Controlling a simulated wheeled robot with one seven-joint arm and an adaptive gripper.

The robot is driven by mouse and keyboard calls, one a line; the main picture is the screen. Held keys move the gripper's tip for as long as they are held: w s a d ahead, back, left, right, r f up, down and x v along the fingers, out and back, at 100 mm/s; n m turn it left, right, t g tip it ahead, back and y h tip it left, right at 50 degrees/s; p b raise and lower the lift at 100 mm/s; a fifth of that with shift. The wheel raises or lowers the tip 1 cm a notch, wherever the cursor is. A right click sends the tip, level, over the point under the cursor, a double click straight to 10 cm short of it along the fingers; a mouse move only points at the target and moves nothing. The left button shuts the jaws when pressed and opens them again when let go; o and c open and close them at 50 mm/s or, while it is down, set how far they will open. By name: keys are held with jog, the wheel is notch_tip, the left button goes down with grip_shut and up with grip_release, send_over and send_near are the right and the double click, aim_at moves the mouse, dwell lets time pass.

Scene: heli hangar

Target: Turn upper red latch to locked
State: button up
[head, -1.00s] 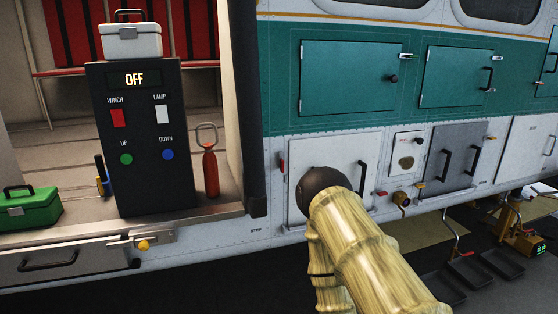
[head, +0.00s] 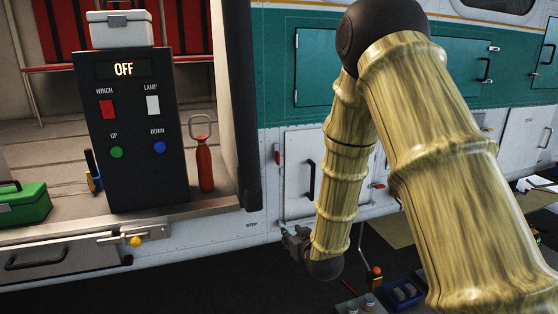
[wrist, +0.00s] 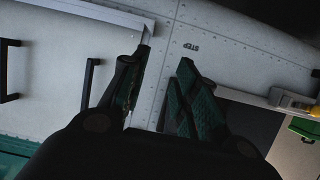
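A small red latch (head: 277,155) sits upright on the white hull, just left of the top of a white hatch door (head: 297,178). A second red latch (head: 378,185) shows lower, to the right of that door, beside my arm. My gripper (head: 296,242) is below the door's lower left corner, clearly below and apart from the upper latch. In the wrist view my gripper (wrist: 165,58) has its two fingers spread with nothing between them. The upper latch cannot be made out in the wrist view.
A black handle (head: 311,182) stands out from the door. A dark control box (head: 133,150) and a red bottle (head: 204,168) stand in the open bay at left. A step drawer (head: 70,262) and a yellow knob (head: 135,242) project below. My arm covers the right-hand panels.

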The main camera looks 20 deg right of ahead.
aim_at(279, 156)
jog(key=w+d+r+t, duration=0.1)
jog(key=w+r+t, duration=0.15)
jog(key=r, duration=0.75)
jog(key=w+r+t, duration=0.2)
jog(key=w+r, duration=0.2)
jog(key=r, duration=0.5)
jog(key=w+p, duration=0.1)
jog(key=w, duration=0.9)
jog(key=shift+w+a+r+p, duration=0.15)
jog(key=shift+w+r+p, duration=0.05)
jog(key=shift+p, duration=0.2)
jog(key=shift+c, duration=0.5)
grip_shut()
